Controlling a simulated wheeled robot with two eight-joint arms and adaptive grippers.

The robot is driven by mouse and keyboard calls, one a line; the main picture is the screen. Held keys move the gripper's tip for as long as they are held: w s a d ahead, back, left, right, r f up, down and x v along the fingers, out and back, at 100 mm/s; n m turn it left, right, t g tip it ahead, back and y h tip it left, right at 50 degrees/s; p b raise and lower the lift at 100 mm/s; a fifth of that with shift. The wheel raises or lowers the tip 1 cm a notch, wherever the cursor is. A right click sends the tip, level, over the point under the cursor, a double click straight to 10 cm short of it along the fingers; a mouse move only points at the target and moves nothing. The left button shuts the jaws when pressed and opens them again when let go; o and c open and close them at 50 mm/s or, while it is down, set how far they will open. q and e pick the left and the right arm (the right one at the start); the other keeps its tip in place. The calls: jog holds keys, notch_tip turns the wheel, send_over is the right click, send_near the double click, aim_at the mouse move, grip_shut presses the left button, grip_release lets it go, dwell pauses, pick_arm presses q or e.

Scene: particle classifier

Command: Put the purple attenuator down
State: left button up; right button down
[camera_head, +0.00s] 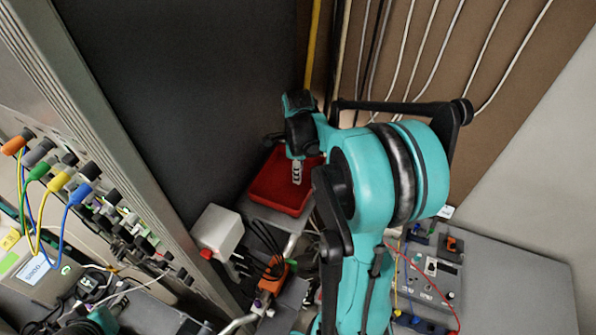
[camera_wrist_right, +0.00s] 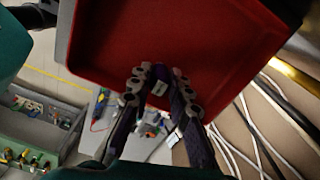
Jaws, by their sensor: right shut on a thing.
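My right gripper (camera_wrist_right: 160,82) is shut on the purple attenuator (camera_wrist_right: 158,73), a small dark purple piece with a pale label between the fingertips in the wrist view. In the head view my right gripper (camera_head: 297,172) reaches over the red tray (camera_head: 268,188), and the attenuator cannot be made out there. The red tray (camera_wrist_right: 200,35) fills the upper part of the wrist view, beyond the fingertips. I cannot tell whether the attenuator touches the tray floor. My left gripper is not in view.
A white box with a red knob (camera_head: 217,232) stands left of the tray. An orange device (camera_head: 275,275) with black leads is below it. Cables (camera_head: 420,50) run along the brown wall.

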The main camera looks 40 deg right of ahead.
jog(key=shift+f+b, duration=0.4)
jog(key=c, duration=1.4)
grip_release()
jog(key=shift+r, duration=0.1)
jog(key=shift+r+p, duration=0.35)
jog(key=shift+p, duration=0.05)
notch_tip(320, 180, up, 12)
jog(key=shift+b, duration=0.3)
